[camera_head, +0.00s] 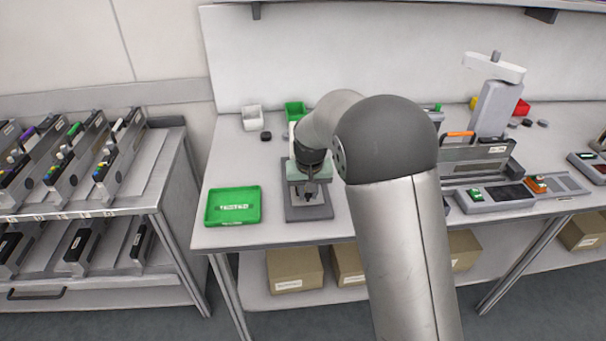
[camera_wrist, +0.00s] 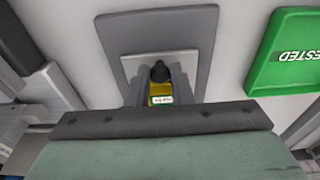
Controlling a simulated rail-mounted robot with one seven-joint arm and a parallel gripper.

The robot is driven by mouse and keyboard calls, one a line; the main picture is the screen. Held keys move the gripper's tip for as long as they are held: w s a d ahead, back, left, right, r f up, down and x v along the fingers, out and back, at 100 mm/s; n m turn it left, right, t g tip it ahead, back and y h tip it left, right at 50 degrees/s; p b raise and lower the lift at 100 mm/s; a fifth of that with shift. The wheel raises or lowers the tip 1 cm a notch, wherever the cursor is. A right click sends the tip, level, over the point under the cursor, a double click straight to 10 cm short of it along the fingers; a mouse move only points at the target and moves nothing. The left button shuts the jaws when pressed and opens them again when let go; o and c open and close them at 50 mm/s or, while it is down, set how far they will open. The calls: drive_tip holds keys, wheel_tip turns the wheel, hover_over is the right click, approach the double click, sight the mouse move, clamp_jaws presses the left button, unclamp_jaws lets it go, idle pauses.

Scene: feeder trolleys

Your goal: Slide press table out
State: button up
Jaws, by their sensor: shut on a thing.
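The press stands on the bench, with its pale green head (camera_head: 296,172) above a dark grey base plate (camera_head: 309,213). My gripper (camera_head: 311,193) is low at the front of the press. Its grey fingers (camera_wrist: 160,84) are on both sides of the knob, shut on it. A small yellow part with a white label (camera_wrist: 161,98) shows behind the knob. The press table is mostly hidden.
A green tray marked TESTED (camera_head: 233,206) lies left of the press; it also shows in the wrist view (camera_wrist: 290,68). White (camera_head: 251,117) and green (camera_head: 294,109) bins stand behind. A fixture with an orange handle (camera_head: 460,134) is at right. A feeder trolley (camera_head: 145,195) stands left.

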drive_tip(key=shift+s+d+b, duration=0.15)
drive_tip(key=shift+s+b, duration=0.1)
drive_tip(key=shift+s, duration=0.5)
drive_tip(key=shift+s+d+b, duration=0.1)
drive_tip(key=shift+s+b, duration=0.15)
drive_tip(key=shift+s, duration=0.5)
drive_tip(key=o, duration=0.7)
drive_tip(key=shift+s, duration=0.1)
drive_tip(key=shift+w+a+r+p, duration=0.1)
drive_tip(key=shift+w+r+p, duration=0.25)
drive_tip(key=shift+r+p, duration=0.65)
drive_tip(key=shift+w+r+p, duration=0.3)
drive_tip(key=shift+r+p, duration=0.45)
drive_tip(key=shift+r, duration=0.6)
drive_tip(key=shift+w+a+r+p, duration=0.1)
drive_tip(key=shift+w+r+p, duration=0.25)
drive_tip(key=shift+r+p, duration=0.65)
drive_tip(key=shift+r, duration=0.15)
drive_tip(key=shift+d, duration=0.1)
